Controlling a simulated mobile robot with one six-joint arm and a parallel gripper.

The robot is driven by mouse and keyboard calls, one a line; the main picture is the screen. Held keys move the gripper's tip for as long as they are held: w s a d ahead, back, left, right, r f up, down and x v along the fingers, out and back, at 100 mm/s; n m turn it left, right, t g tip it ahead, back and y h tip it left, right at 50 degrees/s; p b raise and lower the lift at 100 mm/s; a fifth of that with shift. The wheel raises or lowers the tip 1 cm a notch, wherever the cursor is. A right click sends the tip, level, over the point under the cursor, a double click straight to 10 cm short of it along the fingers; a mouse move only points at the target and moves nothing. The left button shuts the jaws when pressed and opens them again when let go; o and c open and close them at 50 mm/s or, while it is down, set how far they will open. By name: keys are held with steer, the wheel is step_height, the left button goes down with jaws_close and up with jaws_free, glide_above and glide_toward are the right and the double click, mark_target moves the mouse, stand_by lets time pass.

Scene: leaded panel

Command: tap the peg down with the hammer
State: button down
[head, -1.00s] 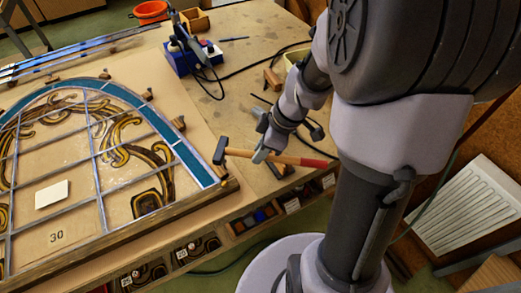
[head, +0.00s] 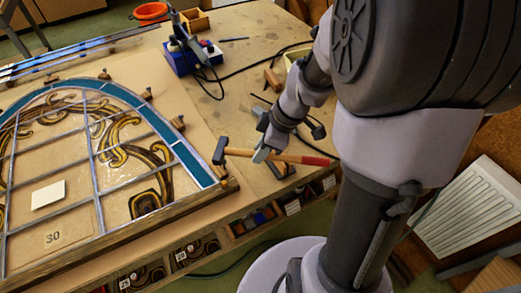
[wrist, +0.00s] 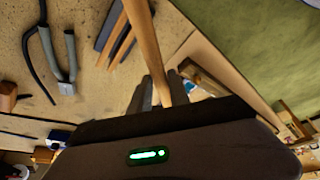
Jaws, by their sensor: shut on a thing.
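The hammer has a dark head (head: 220,150) and a wooden handle (head: 290,157) with a red end. In the wrist view the handle (wrist: 145,45) runs between the fingers of my gripper (wrist: 158,92). The hammer is held roughly level near the right corner of the leaded panel (head: 95,150). Small brown pegs stand along the panel's curved edge, one (head: 179,122) up and left of the hammer head. Whether the head touches anything below it cannot be told.
A wooden strip (head: 150,224) runs along the panel's front edge. Pliers (wrist: 60,55) lie on the bench in the wrist view. Bare bench (head: 215,110) lies behind the hammer.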

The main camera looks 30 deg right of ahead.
steer(key=shift+f+b, duration=0.15)
steer(key=shift+b, duration=0.25)
step_height(320, 180, down, 4)
steer(key=b, duration=0.3)
steer(key=shift+r+b, duration=0.25)
steer(key=shift+b, duration=0.1)
steer(key=shift+r+p, duration=1.2)
steer(key=shift+r, duration=0.5)
step_height(320, 180, up, 5)
steer(key=p, duration=0.3)
steer(key=shift+p, duration=0.35)
